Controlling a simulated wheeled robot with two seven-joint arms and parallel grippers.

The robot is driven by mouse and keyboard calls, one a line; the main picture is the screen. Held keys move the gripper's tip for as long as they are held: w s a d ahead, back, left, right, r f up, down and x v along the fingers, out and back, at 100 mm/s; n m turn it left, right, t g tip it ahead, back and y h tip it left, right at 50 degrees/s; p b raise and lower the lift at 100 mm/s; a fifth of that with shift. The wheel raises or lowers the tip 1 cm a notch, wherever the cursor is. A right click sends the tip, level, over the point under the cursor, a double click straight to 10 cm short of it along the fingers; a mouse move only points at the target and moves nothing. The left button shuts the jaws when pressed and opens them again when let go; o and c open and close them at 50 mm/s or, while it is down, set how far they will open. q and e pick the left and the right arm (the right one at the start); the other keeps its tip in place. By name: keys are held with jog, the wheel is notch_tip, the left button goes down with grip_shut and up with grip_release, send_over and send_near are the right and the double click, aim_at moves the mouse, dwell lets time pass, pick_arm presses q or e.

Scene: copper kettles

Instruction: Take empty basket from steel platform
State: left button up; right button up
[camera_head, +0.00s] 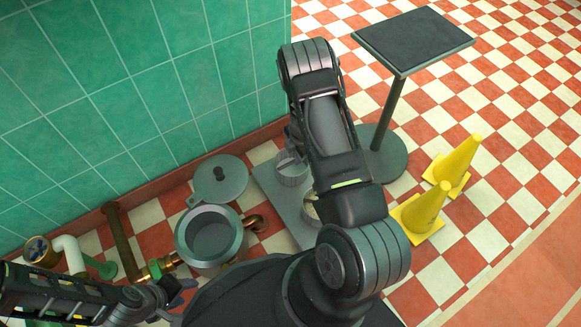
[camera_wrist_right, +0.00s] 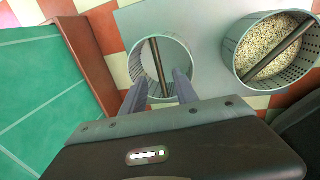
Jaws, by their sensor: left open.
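The empty basket (camera_head: 291,172) stands on the grey steel platform (camera_head: 268,183); it is a small round grey perforated basket with a bar handle across its top. In the right wrist view, the empty basket (camera_wrist_right: 137,65) has its handle running between the fingers of my right gripper (camera_wrist_right: 160,82). These fingers are apart and reach over the near rim; contact cannot be told. In the head view, my right gripper (camera_head: 293,140) is partly hidden behind its arm. My left gripper (camera_head: 178,293) is open and empty at the lower left, away from the basket.
A second basket filled with grain (camera_wrist_right: 270,42) stands right of the empty one. A kettle (camera_head: 210,237), its lid (camera_head: 218,180) and pipes (camera_head: 122,245) lie to the left. A pedestal stand (camera_head: 390,110) and yellow cones (camera_head: 420,210) are right. The green tiled wall (camera_head: 130,80) is close behind.

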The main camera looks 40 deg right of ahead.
aim_at(293, 161)
jog(key=shift+w+f+b, duration=0.25)
jog(key=shift+f+b, duration=0.25)
jog(key=shift+f, duration=0.8)
jog(key=f+b, duration=0.2)
jog(key=f, duration=0.1)
jog(key=f+b, duration=0.1)
jog(key=shift+w+d+f, duration=0.1)
jog(key=shift+w+f, duration=0.05)
jog(key=shift+w, duration=0.25)
jog(key=shift+w+f, duration=0.15)
jog(key=shift+f, duration=0.3)
jog(key=shift+r, duration=0.1)
jog(key=shift+c, duration=0.2)
grip_shut()
